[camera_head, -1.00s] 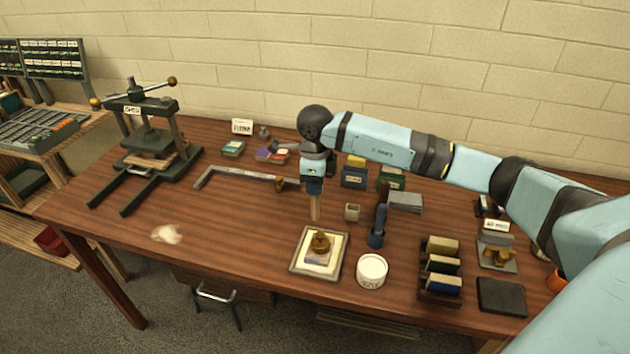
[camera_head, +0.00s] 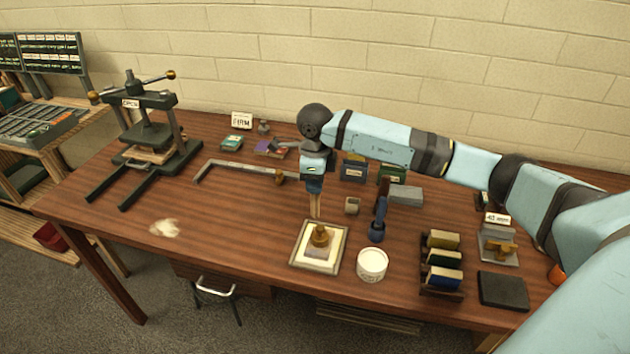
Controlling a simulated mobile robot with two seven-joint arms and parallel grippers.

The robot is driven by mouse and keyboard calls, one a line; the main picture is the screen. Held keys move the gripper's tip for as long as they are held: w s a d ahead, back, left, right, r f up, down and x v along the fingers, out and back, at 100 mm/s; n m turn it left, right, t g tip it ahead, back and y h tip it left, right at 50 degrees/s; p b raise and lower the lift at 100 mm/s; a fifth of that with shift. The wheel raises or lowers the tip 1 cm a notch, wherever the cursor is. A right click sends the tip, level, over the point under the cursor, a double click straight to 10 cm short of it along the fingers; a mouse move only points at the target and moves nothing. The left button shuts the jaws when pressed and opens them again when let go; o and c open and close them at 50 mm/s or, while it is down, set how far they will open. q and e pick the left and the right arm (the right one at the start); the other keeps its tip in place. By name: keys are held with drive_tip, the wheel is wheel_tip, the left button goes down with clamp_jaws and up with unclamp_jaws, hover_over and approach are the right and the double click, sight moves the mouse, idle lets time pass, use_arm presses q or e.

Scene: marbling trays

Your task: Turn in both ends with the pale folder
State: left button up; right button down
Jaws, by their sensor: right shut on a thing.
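My right gripper (camera_head: 314,189) is shut on the pale folder (camera_head: 315,206), a narrow tan strip that points down. The folder's lower end is at the back edge of a shallow pale-rimmed tray (camera_head: 296,261); I cannot tell whether it touches. In the tray lies a cream sheet or covered piece (camera_head: 333,243) with a brass weight (camera_head: 320,236) on its middle. The ends of the piece are too small to make out. My left gripper is not in view.
A metal L-square (camera_head: 235,167) lies behind left. A dark press (camera_head: 148,135) stands far left.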

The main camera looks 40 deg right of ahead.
drive_tip(key=shift+f+b, duration=1.05)
drive_tip(key=shift+f, duration=0.65)
drive_tip(key=shift+s+d, duration=0.15)
drive_tip(key=shift+s, duration=0.05)
drive_tip(key=shift+s+d, duration=0.15)
drive_tip(key=shift+s+d+b, duration=0.1)
drive_tip(key=shift+s+b, duration=0.05)
drive_tip(key=shift+b, duration=0.15)
idle(0.5)
drive_tip(key=shift+s+d, duration=0.15)
drive_tip(key=shift+s, duration=0.05)
idle(0.4)
drive_tip(key=shift+s+d, duration=0.3)
drive_tip(key=shift+s, duration=0.05)
drive_tip(key=shift+s+d, duration=0.1)
